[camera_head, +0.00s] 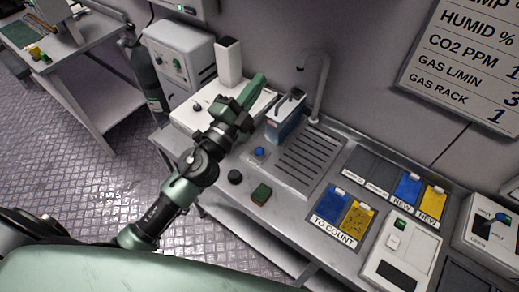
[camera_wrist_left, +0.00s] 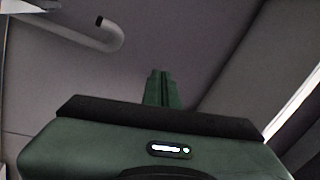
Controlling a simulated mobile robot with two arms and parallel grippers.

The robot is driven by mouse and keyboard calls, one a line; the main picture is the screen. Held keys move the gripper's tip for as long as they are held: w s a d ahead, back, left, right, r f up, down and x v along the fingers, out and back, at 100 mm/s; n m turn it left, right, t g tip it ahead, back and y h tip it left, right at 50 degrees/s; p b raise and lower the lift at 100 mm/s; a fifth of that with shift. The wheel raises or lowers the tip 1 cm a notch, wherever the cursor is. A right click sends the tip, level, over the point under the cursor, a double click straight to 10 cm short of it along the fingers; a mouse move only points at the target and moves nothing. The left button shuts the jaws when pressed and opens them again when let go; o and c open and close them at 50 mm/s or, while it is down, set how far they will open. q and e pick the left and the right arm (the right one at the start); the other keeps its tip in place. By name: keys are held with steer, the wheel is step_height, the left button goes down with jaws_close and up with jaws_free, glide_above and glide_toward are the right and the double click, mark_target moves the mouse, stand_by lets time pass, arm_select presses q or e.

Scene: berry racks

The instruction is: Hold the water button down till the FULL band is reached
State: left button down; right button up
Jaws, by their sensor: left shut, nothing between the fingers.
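My left gripper (camera_head: 255,84) is shut and empty, raised over the counter left of the tank, with its green fingers pointing up toward the wall. Its closed fingers also show in the left wrist view (camera_wrist_left: 162,76). A blue button (camera_head: 259,152) sits on the counter in front of the tank; the gripper is above it and apart from it. A bluish see-through tank (camera_head: 285,118) stands beside the grey tap (camera_head: 323,75). The tap's curved spout also shows in the left wrist view (camera_wrist_left: 100,40). No FULL band can be read on the tank. My right gripper is not in view.
A ribbed drain plate (camera_head: 308,157) lies right of the tank. A black knob (camera_head: 235,176) and a green-and-brown block (camera_head: 261,194) lie near the front edge. Blue and yellow packets (camera_head: 357,218) lie on a TO COUNT mat. A white box device (camera_head: 181,58) stands behind left.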

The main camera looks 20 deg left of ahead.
arm_select(q)
steer(key=w+d+f+m+g+h, duration=0.1)
steer(key=d+f+m+g+h, duration=0.65)
steer(key=m, duration=0.75)
steer(key=w+a+f+m+g+y, duration=0.1)
steer(key=a+f+m+g+y, duration=0.1)
steer(key=a+f+g+y, duration=0.3)
steer(key=a+f+y, duration=0.2)
steer(key=a+f, duration=0.1)
steer(key=f, duration=0.1)
steer(key=shift+w+a+f+m+g, duration=0.15)
steer(key=shift+w+a+m+g, duration=0.1)
steer(key=shift+m+g, duration=0.1)
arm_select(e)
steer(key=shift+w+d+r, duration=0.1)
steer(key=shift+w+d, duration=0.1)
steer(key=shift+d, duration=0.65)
